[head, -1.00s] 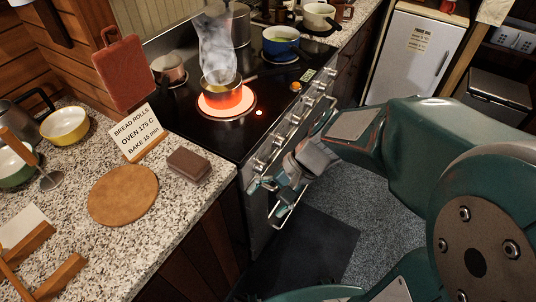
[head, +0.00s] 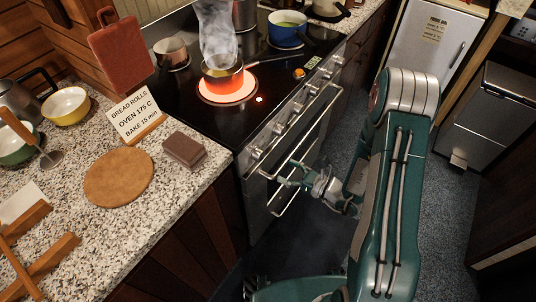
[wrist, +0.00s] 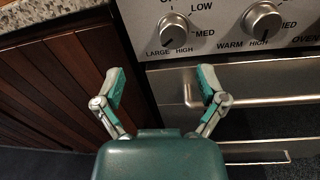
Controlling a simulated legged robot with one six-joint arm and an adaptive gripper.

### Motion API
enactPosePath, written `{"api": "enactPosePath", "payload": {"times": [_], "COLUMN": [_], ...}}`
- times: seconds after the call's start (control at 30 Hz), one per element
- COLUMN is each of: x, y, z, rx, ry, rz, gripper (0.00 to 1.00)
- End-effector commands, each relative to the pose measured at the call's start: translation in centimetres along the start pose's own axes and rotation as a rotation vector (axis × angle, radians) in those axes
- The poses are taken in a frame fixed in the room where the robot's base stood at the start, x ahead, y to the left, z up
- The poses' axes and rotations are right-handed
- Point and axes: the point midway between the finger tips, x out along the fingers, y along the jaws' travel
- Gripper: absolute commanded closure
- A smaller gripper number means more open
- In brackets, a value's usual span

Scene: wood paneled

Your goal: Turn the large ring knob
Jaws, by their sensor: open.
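The large ring knob (wrist: 173,28) is a round metal knob above the word LARGE on the stove's front panel in the wrist view. A dark mark on its lower edge seems to point toward HIGH. In the head view the knob nearest the counter (head: 256,153) is small. My gripper (wrist: 161,78) is open and empty, its two fingers spread below the knob and apart from it. In the head view my gripper (head: 278,180) is in front of the oven door, below the knob row. A ring (head: 227,88) glows red under a smoking pan (head: 222,69).
A second knob (wrist: 262,21), with WARM, MED and HIGH around it, sits to the right. The oven handle bar (wrist: 262,101) runs across the door below. The counter (head: 190,192) and wooden cabinet (wrist: 50,90) border the stove at left. Floor space is open at right.

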Motion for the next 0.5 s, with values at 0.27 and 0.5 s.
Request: {"api": "enactPosePath", "payload": {"times": [0.27,0.5], "x": [0.4,4.4], "y": [-1.0,-1.2], "z": [-1.6,-1.5], "rx": [0.043,0.041], "ry": [-0.011,-0.011], "rz": [-0.069,-0.064], "gripper": [0.09,0.09]}}
